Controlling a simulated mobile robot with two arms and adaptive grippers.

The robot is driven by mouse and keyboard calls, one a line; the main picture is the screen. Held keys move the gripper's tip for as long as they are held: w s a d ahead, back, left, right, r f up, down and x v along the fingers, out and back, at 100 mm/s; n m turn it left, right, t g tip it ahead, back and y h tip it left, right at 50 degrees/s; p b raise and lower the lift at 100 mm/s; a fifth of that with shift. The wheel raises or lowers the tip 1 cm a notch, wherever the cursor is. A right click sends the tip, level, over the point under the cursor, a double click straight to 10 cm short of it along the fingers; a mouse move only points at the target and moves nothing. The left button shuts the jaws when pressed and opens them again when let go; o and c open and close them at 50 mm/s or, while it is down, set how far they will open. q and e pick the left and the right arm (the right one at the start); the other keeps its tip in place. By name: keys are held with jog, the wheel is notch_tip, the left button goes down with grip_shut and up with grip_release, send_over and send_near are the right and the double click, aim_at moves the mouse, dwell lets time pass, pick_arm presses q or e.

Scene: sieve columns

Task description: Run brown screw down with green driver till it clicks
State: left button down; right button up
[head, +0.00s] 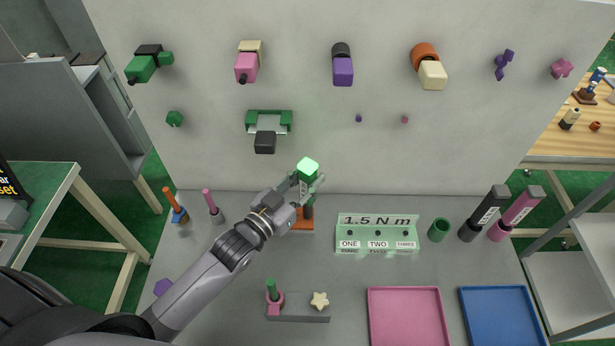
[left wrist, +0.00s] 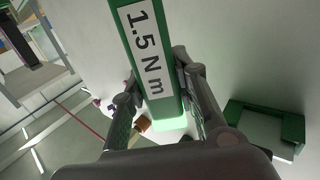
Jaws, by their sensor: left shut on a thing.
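The green driver shows its bright green, glowing-looking end (head: 307,167) in the head view. In the left wrist view its green body with a white "1.5 N m" label (left wrist: 150,50) runs between my fingers. My left gripper (head: 306,184) is shut on the driver, which stands roughly upright. Below it an orange-brown block (head: 301,226) sits on the table; a small brown piece (left wrist: 142,124) shows beside the driver in the left wrist view. I cannot make out the brown screw's head or whether the driver's tip touches it. My right gripper is not in view.
A green stand marked "1.5 N m" (head: 378,246), a green cup (head: 438,230), a black driver (head: 485,213) and a pink driver (head: 515,213) stand to the right. Pink (head: 408,320) and blue (head: 502,318) trays lie in front. A grey block (head: 298,312) carries small parts.

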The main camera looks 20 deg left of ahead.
pick_arm(q)
jog(key=shift+s+f, duration=0.1)
jog(key=shift+f, duration=0.6)
dwell(1.1)
jog(key=shift+r, duration=0.1)
